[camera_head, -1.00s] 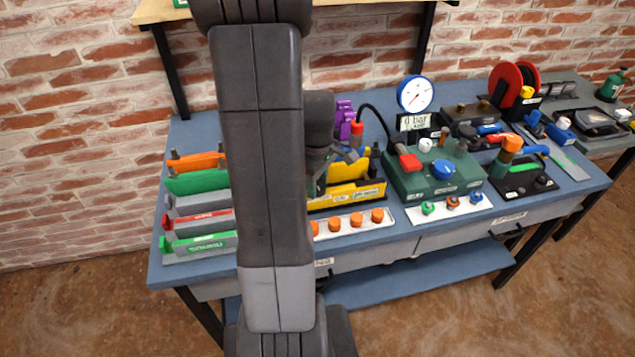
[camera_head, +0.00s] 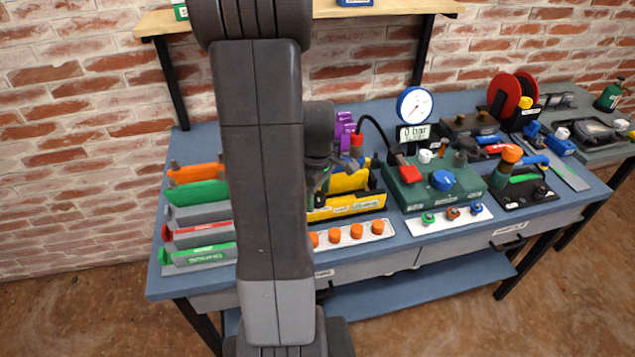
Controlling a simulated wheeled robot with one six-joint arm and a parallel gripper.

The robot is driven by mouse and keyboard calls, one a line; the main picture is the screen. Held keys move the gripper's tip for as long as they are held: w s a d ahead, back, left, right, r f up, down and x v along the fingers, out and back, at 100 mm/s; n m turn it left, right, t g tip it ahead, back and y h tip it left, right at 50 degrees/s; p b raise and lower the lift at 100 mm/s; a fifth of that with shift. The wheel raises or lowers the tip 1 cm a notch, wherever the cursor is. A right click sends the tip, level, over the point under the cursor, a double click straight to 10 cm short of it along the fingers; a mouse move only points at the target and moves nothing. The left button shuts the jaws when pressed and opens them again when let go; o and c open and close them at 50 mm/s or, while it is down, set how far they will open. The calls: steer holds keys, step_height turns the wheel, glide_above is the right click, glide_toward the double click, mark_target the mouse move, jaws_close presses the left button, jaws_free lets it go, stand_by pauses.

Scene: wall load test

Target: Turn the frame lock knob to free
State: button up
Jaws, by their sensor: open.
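I cannot tell which part is the frame lock knob; no readable label marks it. Yellow frame-like holders (camera_head: 347,206) stand on the bench just right of my arm, partly hidden by it. A green box (camera_head: 435,192) to the right carries a blue knob (camera_head: 443,180), a red lever (camera_head: 409,172) and a round gauge (camera_head: 414,104). Several orange knobs (camera_head: 356,231) sit on a white strip in front.
Coloured trays (camera_head: 200,228) fill the bench left of my arm. A white strip with small knobs (camera_head: 453,213) lies before the green box. A black hose (camera_head: 376,124) arches beside the gauge. A wooden shelf (camera_head: 390,8) hangs above. The blue bench top (camera_head: 380,258) is bare along its front edge.

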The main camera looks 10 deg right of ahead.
mark_target(317, 196)
step_height(317, 196, up, 14)
steer(key=shift+f, duration=0.15)
steer(key=shift+f, duration=0.1)
stand_by(0.5)
step_height(317, 196, down, 14)
steer(key=shift+r, duration=0.1)
stand_by(0.4)
steer(key=shift+r, duration=0.1)
